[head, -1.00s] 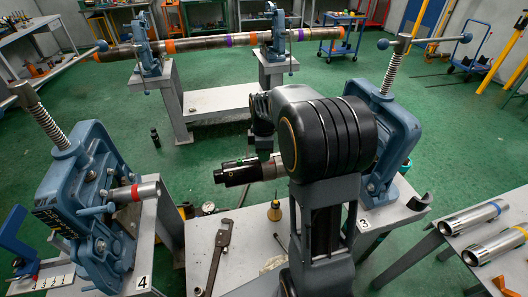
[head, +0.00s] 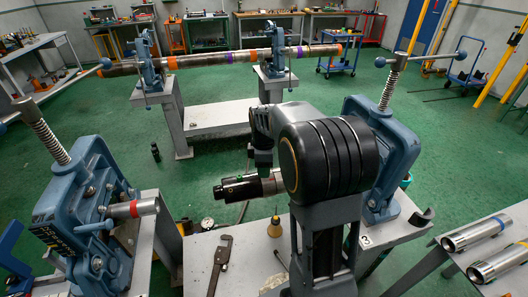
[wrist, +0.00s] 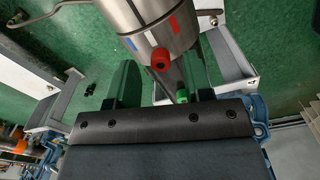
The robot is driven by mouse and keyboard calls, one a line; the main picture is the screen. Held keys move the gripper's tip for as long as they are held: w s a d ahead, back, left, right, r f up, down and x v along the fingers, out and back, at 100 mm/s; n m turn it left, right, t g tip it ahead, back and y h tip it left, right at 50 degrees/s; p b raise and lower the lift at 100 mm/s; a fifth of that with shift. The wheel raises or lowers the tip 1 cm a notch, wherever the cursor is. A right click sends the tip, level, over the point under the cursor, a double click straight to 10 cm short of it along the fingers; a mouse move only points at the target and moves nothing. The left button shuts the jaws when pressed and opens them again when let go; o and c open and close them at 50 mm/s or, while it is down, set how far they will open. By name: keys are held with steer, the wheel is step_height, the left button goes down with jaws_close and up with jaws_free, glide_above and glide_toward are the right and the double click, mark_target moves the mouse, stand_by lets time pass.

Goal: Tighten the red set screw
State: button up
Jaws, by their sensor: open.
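The red set screw (wrist: 160,59) stands out from the side of a steel cylinder (wrist: 150,18) in the wrist view. Red, white and blue stripes mark the cylinder near it. My gripper (wrist: 160,68) is open, with one green finger to each side of the red screw in the picture. A gap shows between each finger and the screw, and nothing is held. I cannot tell how deep the screw lies relative to the fingertips. In the head view my arm hides most of this area, and I cannot make out the red screw there.
A blue vise (head: 72,215) at left holds a short red-banded pipe (head: 146,207). Another blue vise (head: 390,155) stands right of my arm. A wrench (head: 220,262) and a yellow-bottomed bottle (head: 275,228) are on the bench between. Two pipes (head: 476,233) lie at right.

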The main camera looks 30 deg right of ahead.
step_height(320, 180, up, 13)
stand_by(0.4)
steer(key=shift+f, duration=0.1)
stand_by(0.3)
steer(key=s+a+f+m+t, duration=0.2)
steer(key=s+a+f+m, duration=0.2)
steer(key=s+m, duration=0.2)
steer(key=s+a+f+m+t, duration=0.1)
steer(key=s+a+f+m, duration=0.3)
steer(key=s, duration=0.6)
steer(key=a+m, duration=0.1)
steer(key=m, duration=0.1)
steer(key=shift+a+f+m+t, duration=0.15)
steer(key=shift+f+m+t, duration=0.15)
steer(key=shift+m+t, duration=0.1)
